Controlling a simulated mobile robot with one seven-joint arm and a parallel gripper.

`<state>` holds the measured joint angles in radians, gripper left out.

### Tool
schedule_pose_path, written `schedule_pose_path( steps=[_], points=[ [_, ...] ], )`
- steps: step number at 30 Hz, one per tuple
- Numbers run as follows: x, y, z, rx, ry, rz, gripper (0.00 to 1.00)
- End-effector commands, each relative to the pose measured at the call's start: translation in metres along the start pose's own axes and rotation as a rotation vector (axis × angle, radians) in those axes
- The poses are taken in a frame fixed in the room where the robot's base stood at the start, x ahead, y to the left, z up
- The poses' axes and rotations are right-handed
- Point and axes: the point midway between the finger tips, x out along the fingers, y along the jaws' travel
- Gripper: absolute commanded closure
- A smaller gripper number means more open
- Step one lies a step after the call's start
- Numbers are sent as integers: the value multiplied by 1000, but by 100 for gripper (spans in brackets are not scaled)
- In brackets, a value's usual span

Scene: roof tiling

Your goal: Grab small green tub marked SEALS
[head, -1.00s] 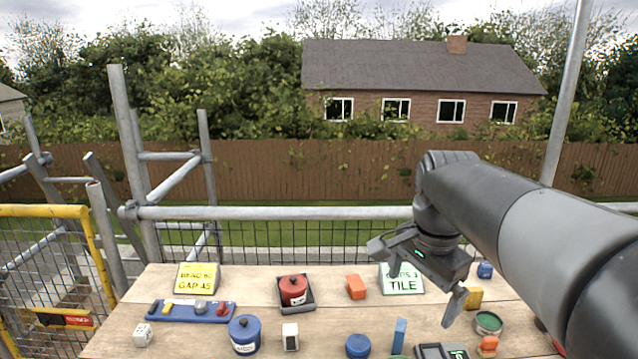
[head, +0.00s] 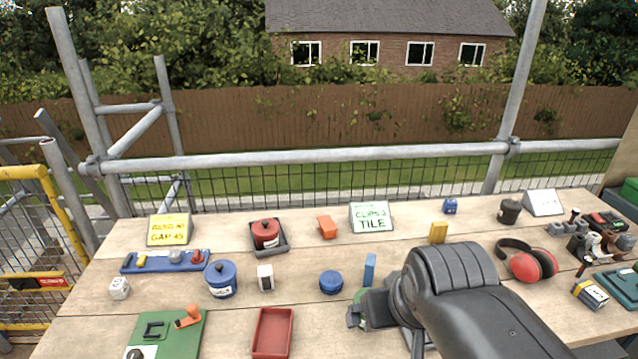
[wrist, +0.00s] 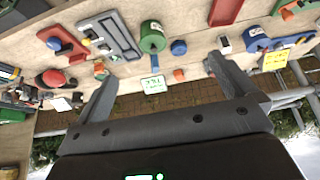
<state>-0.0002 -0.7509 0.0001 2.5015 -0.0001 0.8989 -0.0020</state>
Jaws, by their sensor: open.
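A green tub (wrist: 152,36) with a pale label shows in the wrist view, beyond and between my fingertips, apart from them. The label is too small to read. In the head view a green piece (head: 360,297) shows just behind my gripper, mostly hidden; it is likely the same tub. My gripper (wrist: 158,74) is open and empty, its two fingers spread wide above the bench.
A blue round tub (head: 331,282) and an upright blue block (head: 370,269) stand close by. A red tray (head: 272,332), a larger blue pot (head: 220,279) and a white block (head: 265,278) lie to the left. Red earmuffs (head: 532,264) lie right. A sign (head: 371,216) stands at the back.

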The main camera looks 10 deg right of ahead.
Motion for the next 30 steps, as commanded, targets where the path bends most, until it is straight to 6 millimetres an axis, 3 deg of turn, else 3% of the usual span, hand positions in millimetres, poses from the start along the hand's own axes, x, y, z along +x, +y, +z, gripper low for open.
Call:
schedule_pose_path(
  steps=[6, 11, 20, 30],
  points=[
    [1, 0, -2, -1, -5, 0, 0],
    [14, 2, -16, -17, -44, 0, 0],
    [70, 12, -61, -80, -163, -9, 0],
    [154, 27, -95, -146, -296, -36, 0]
  ],
)
